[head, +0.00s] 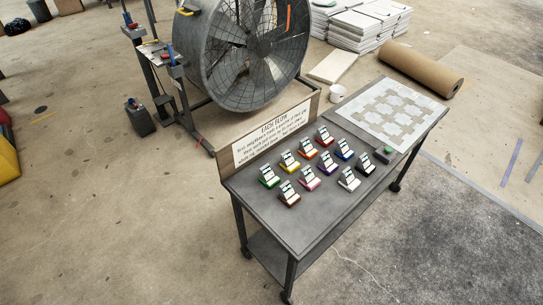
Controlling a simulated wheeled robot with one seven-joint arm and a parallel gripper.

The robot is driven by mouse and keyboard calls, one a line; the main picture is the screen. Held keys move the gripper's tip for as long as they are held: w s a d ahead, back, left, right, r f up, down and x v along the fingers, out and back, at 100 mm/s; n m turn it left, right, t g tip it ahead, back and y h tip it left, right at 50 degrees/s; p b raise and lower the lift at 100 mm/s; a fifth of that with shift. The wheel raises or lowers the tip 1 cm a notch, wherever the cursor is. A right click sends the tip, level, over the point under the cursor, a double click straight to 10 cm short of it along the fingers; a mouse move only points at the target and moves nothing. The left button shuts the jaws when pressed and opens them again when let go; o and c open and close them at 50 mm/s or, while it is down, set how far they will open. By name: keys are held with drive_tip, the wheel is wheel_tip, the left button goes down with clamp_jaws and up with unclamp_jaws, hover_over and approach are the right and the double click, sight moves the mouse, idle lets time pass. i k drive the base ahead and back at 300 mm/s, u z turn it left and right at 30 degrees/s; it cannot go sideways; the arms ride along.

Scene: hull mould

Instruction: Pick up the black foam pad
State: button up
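A small black item (366,165), which looks like the black foam pad with a pale card-like face, sits on the grey cart top (300,232). It is at the right end of the front row of similar coloured items. A white one (349,181) is just to its left and a blue one (343,149) is behind it. Nothing covers it, though its details are too small to make out. My gripper is not in view.
Several other coloured items, including a red one (324,137) and a brown one (289,196), stand close around. A dark box with a green top (385,154) is right beside the black item. A patterned white sheet (391,112) and upright sign (272,132) border them. The cart's front is bare.

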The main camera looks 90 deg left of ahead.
sight(363, 166)
drive_tip(key=u, duration=1.2)
drive_tip(key=i, duration=3.45)
drive_tip(key=u, duration=5.9)
